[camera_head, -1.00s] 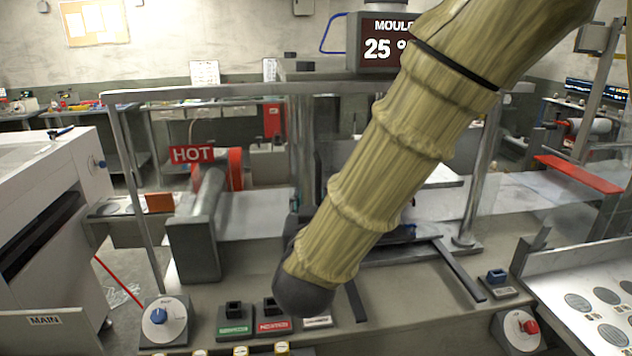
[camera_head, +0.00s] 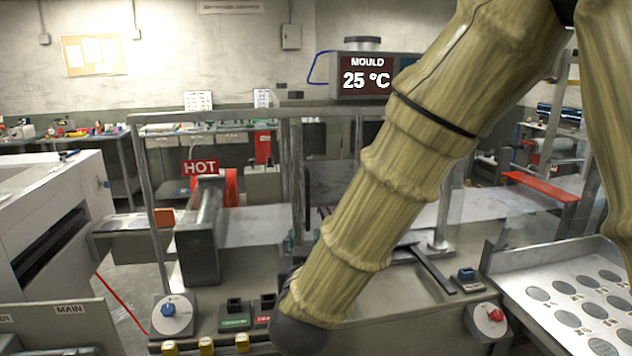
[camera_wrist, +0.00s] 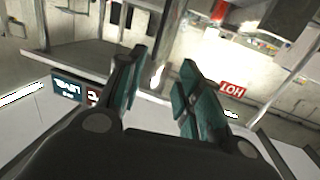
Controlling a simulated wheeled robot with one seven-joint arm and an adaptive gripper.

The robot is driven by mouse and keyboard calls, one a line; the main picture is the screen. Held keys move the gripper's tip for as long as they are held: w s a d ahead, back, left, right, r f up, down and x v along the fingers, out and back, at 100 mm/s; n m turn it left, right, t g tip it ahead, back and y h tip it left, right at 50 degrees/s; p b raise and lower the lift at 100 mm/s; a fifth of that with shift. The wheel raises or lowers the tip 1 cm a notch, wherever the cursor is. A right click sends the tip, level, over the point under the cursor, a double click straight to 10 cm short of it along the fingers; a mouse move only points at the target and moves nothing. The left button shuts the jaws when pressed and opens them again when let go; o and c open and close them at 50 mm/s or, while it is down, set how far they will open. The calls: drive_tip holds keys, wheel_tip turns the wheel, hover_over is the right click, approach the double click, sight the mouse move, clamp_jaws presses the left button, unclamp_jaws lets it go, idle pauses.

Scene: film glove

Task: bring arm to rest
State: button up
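My arm (camera_head: 375,205) crosses the head view from the upper right down to a dark rounded joint near the front of the machine bench. Another of my arm links shows at the right edge. My gripper (camera_wrist: 158,92) shows in the wrist view, with its two teal-padded fingers apart and nothing between them. In the head view it is mostly hidden behind my arm, and I cannot tell its exact place there. In the wrist view the HOT sign (camera_wrist: 232,89) appears upside down beyond the right finger.
A metal frame (camera_head: 139,170) and a grey roller with a HOT sign (camera_head: 199,168) stand left of my arm. The MOULD display (camera_head: 367,76) reads 25 °C. A blue knob (camera_head: 168,309) and a red knob (camera_head: 494,315) sit at the bench front. A tray with round discs (camera_head: 497,283) is at right.

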drive_tip(key=s+d+f+g, duration=0.3)
drive_tip(key=d+f, duration=0.1)
drive_tip(key=f, duration=0.7)
drive_tip(key=s+d+f+g, duration=0.2)
drive_tip(key=d+f, duration=0.1)
drive_tip(key=f, duration=0.9)
drive_tip(key=s+d+f+g, duration=0.3)
drive_tip(key=d+f, duration=0.1)
drive_tip(key=f, duration=0.7)
drive_tip(key=s+d+f+g, duration=0.3)
drive_tip(key=s+f, duration=0.4)
drive_tip(key=s, duration=0.3)
drive_tip(key=s+d+f+g, duration=0.3)
drive_tip(key=s+d+f, duration=0.3)
drive_tip(key=s, duration=0.3)
drive_tip(key=s+d+f+g, duration=0.3)
drive_tip(key=s+d+f, duration=0.2)
drive_tip(key=s+f, duration=0.3)
drive_tip(key=s, duration=0.2)
drive_tip(key=shift+s+f, duration=0.3)
drive_tip(key=shift+c, duration=0.4)
